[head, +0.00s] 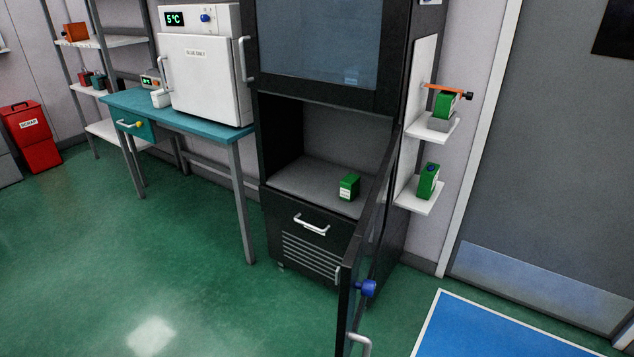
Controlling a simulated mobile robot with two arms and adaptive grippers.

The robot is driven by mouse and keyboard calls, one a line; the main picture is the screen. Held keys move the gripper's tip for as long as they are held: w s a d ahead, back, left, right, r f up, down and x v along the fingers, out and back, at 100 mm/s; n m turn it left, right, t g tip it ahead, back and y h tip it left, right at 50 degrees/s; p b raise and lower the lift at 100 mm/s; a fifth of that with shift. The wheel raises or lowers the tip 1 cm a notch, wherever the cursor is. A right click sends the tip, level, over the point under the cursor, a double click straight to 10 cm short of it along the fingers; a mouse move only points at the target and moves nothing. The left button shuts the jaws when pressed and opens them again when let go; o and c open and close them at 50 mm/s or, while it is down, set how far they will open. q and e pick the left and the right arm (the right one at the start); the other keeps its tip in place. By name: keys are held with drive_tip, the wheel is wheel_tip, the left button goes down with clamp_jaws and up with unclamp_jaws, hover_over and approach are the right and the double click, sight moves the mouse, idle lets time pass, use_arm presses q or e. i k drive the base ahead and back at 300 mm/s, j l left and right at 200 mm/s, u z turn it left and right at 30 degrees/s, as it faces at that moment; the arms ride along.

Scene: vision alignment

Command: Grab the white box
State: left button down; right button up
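A small white box-like object (161,98) stands on the teal table, just left of the large white appliance. It is small in view, so I cannot tell for certain that it is a box. The large white boxy appliance (203,80) has a side handle, a label on its door and a display reading 5°C on top. Neither of my grippers shows in the head view.
The teal table (124,98) has a drawer. A dark cabinet (316,101) has its lower compartment open, with a green box (349,187) inside; its glass door (376,225) swings out toward me. Wall shelves (417,198) hold green boxes.

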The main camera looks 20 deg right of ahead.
sight(161, 99)
drive_tip(key=z, duration=1.1)
drive_tip(key=u, duration=1.25)
drive_tip(key=i+j+u, duration=0.1)
drive_tip(key=i+u, duration=0.25)
drive_tip(key=i, duration=1.8)
drive_tip(key=i+j+z, duration=0.15)
drive_tip(key=i, duration=0.9)
